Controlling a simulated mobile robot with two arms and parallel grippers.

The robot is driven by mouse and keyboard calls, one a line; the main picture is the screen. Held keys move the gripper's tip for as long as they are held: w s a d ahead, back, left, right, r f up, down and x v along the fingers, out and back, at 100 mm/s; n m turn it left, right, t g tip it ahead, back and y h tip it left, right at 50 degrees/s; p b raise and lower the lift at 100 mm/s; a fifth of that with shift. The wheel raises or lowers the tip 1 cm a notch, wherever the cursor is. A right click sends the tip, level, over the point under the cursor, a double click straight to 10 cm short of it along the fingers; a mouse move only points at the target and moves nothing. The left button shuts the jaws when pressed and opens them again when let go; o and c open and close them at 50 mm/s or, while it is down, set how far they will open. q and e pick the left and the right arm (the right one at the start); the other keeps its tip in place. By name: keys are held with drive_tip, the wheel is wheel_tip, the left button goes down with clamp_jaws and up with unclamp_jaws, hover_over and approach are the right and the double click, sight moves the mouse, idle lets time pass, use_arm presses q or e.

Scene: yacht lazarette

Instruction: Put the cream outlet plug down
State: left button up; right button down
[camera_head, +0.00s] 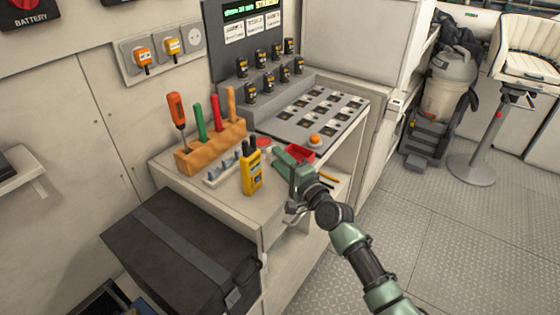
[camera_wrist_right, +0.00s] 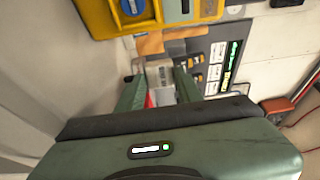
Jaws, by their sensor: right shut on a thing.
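My right gripper (camera_head: 292,165) is over the front right part of the workbench top (camera_head: 225,200), beside the yellow handheld radio. In the right wrist view, its green fingers (camera_wrist_right: 159,82) are closed around a small pale thing (camera_wrist_right: 160,74), taken as the cream outlet plug. The fingers hide most of it, and the head view does not show it clearly. I cannot tell whether it touches the bench. The wall outlet strip (camera_head: 195,39) holds an orange plug (camera_head: 142,57) and a yellow plug (camera_head: 172,47); its right socket is empty. My left gripper is not in view.
The yellow radio (camera_head: 251,174) stands close left of my right gripper. A red tray (camera_head: 301,152) lies by the fingers. A black case (camera_head: 180,258) is below left.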

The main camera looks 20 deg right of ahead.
drive_tip(key=c, duration=0.9)
unclamp_jaws()
drive_tip(key=shift+f, duration=0.15)
drive_tip(key=shift+c, duration=0.2)
drive_tip(key=shift+r, duration=0.2)
drive_tip(key=v, duration=1.2)
drive_tip(key=shift+r+p, duration=0.35)
drive_tip(key=shift+r, duration=0.25)
drive_tip(key=shift+a, duration=0.1)
